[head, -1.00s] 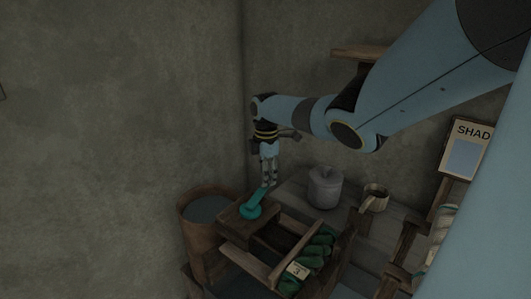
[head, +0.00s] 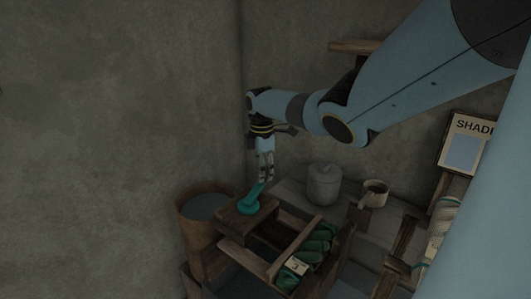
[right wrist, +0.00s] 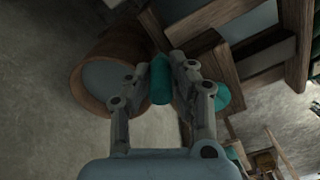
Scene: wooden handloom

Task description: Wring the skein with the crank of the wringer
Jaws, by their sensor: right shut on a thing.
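The teal crank (head: 247,207) sits on top of a wooden block (head: 236,222), the wringer, beside the barrel. Its arm slants up to the right, to the handle. My right gripper (head: 264,180) comes down from above and is shut on the crank's handle. In the right wrist view the teal handle (right wrist: 160,82) stands between the two fingers, and the round teal hub (right wrist: 224,97) shows partly behind the right finger. I cannot make out a skein on the wringer. My left gripper is not in view.
A wooden barrel (head: 188,224) with grey contents stands left of the wringer. Right of it, a wooden tray holds green skeins (head: 313,246) with a tag. A lidded grey jar (head: 323,187) and a mug (head: 376,190) stand behind. A "SHADE" board (head: 466,143) is at right.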

